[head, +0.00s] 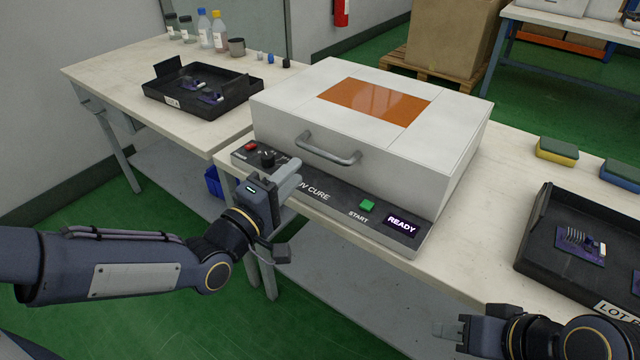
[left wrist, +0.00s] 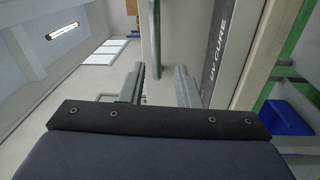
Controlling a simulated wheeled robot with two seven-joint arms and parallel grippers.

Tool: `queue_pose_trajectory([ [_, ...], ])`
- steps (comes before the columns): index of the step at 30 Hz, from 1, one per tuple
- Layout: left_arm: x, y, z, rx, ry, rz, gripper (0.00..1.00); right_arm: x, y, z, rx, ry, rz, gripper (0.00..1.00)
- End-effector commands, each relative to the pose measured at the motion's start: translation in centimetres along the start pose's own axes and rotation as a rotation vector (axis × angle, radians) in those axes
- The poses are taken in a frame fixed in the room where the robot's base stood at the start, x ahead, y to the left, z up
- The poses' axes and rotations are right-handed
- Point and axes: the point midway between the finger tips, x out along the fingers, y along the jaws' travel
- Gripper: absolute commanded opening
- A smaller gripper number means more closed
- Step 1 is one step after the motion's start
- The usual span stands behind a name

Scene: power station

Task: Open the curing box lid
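The white curing box (head: 455,150) stands on the bench with its lid (head: 290,100) closed. The lid has an orange window (head: 375,101) and a grey bar handle (head: 330,150) on its front. The front panel reads UV CURE and READY. My left gripper (head: 286,178) is in front of the box, just below and left of the handle. In the left wrist view the left gripper (left wrist: 158,85) has its fingers apart with nothing between them. The handle (left wrist: 155,45) lies beyond the fingertips, apart from them. My right gripper (head: 450,328) is low at the right; its finger gap is unclear.
A black tray with circuit boards (head: 165,103) is on the left bench, and another black tray (head: 530,235) is at the right. Sponges (head: 557,151) lie behind the right tray. Bottles and a cup (head: 236,47) stand at the far left. A blue bin (head: 213,182) is under the bench.

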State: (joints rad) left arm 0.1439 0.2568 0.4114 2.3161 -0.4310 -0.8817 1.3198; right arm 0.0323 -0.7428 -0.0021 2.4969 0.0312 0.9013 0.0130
Motion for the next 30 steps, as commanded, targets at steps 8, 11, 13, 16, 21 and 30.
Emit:
queue_pose_trajectory([
  [8,2.3,-0.1,1.0,-0.110,-0.027,0.100,0.29,1.1,0.5,0.6,0.000,0.001,0.000,0.36],
  [11,4.0,0.1,1.1,-0.108,-0.026,0.098,0.29,1.2,0.6,0.6,0.000,0.001,0.000,0.36],
  [13,5.1,0.2,1.1,-0.108,-0.026,0.097,0.29,1.2,0.6,0.6,0.000,0.001,0.000,0.36],
  [16,6.5,0.3,1.1,-0.106,-0.025,0.096,0.29,1.3,0.6,0.6,0.000,0.001,0.000,0.36],
  [21,8.0,0.5,1.1,-0.106,-0.024,0.094,0.29,1.3,0.6,0.7,0.000,0.001,0.000,0.36],
  [30,8.3,0.5,1.0,-0.105,-0.022,0.093,0.29,1.4,0.6,0.7,0.000,0.001,0.000,0.36],
])
